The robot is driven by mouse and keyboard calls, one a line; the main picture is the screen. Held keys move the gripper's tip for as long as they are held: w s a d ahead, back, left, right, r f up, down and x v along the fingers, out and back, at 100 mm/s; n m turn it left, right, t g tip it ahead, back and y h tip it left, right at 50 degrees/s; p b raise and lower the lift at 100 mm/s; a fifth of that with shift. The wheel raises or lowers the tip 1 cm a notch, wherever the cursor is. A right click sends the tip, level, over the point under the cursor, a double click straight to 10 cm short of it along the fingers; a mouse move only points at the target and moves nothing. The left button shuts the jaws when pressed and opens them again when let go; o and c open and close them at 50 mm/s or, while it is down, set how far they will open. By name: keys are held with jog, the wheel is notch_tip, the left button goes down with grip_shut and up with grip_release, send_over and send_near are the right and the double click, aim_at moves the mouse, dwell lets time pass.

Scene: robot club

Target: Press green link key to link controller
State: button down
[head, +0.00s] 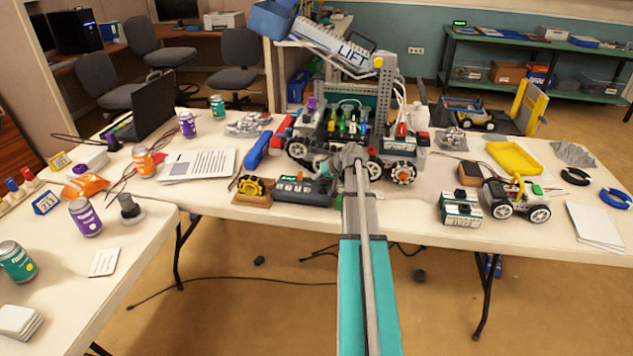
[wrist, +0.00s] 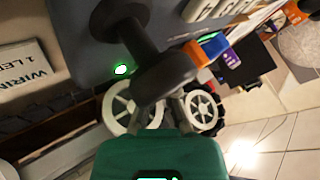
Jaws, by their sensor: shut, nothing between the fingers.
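The controller (head: 305,195) is a dark grey box with pale keys along its top, near the table's front edge, just left of my arm. In the wrist view a grey-blue panel (wrist: 75,30) fills the upper left, with a small glowing green spot (wrist: 122,70). I cannot tell whether that spot is the link key or a lamp. My gripper (head: 345,157) is shut and empty, close to the controller's right end.
A wheeled robot (head: 350,130) with a LIFT arm stands behind the controller. A small wheeled car (head: 517,198) and a yellow tray (head: 514,158) are at the right. Paper sheets (head: 200,163) lie left.

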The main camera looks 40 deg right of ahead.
jog(key=shift+r, duration=0.1)
jog(key=shift+r+p, duration=0.75)
jog(key=shift+p, duration=0.1)
jog(key=shift+r+p, duration=2.5)
jog(key=s+a+r+n+g+p, duration=0.1)
jog(key=s+a+n+g+p, duration=0.2)
jog(key=a, duration=1.4)
jog(key=s+a+r+n+g+p, duration=0.1)
jog(key=s+a+g+p, duration=0.35)
jog(key=a, duration=1.25)
jog(key=s+a+r+n+g+h+p, duration=0.1)
jog(key=s+a+r+h+p, duration=0.1)
jog(key=s+a, duration=0.6)
jog(key=shift+s+a+n+h, duration=0.3)
jog(key=shift+s+a+n, duration=0.1)
jog(key=shift+a, duration=0.25)
